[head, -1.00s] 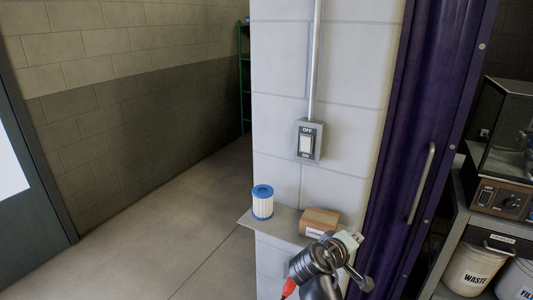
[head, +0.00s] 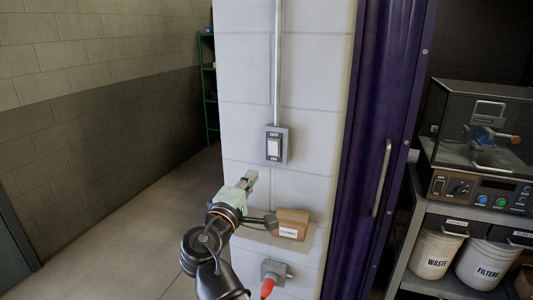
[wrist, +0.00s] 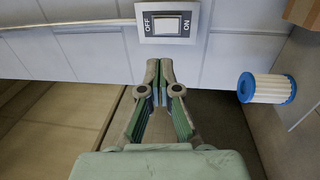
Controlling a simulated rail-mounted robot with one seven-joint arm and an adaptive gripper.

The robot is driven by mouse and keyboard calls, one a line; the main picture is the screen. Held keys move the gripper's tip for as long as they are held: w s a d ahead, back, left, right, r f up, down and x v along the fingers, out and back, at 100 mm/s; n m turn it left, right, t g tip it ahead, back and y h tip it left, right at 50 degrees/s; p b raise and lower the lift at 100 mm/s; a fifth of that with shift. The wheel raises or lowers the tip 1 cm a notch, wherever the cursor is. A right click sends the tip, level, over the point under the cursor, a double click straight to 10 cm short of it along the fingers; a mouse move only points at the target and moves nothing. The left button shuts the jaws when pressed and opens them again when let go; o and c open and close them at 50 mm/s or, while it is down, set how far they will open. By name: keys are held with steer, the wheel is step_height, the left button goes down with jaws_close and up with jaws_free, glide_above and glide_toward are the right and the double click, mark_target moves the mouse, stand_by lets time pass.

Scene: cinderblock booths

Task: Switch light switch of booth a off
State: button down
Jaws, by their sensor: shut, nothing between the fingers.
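The light switch (head: 274,147) is a white rocker in a grey box on the white block pillar, with OFF above it and ON below. In the wrist view the switch (wrist: 168,23) lies sideways at the top, OFF on the left and ON on the right. I cannot tell which end of the rocker is pressed in. My gripper (head: 249,177) is shut and empty, below and left of the switch in the head view. In the wrist view its fingertips (wrist: 160,66) are together, pointing at the switch and apart from it in the picture.
A ledge below the switch holds a cardboard box (head: 291,224). A blue-and-white filter (wrist: 267,88) shows in the wrist view; my arm hides it in the head view. A purple door frame with a handle (head: 381,178) and a shelf with bins (head: 436,254) stand right.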

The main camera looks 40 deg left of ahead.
mark_target(273, 144)
steer(key=p+x, duration=0.5)
steer(key=x, duration=0.8)
steer(key=shift+r, duration=0.15)
steer(key=shift+w+a, duration=0.15)
steer(key=shift+w, duration=0.3)
steer(key=shift+w, duration=0.1)
steer(key=shift+w+a+b, duration=0.15)
steer(key=shift+b, duration=0.45)
steer(key=shift+r+p, duration=0.1)
steer(key=shift+p, duration=0.2)
steer(key=shift+s+d, duration=0.3)
steer(key=shift+s, duration=0.25)
steer(key=s+d+r+b, duration=0.1)
steer(key=s+d+b, duration=0.2)
steer(key=s, duration=0.9)
steer(key=shift+d+r+b, duration=0.35)
steer(key=shift+d+b, duration=0.05)
steer(key=shift+b, duration=0.05)
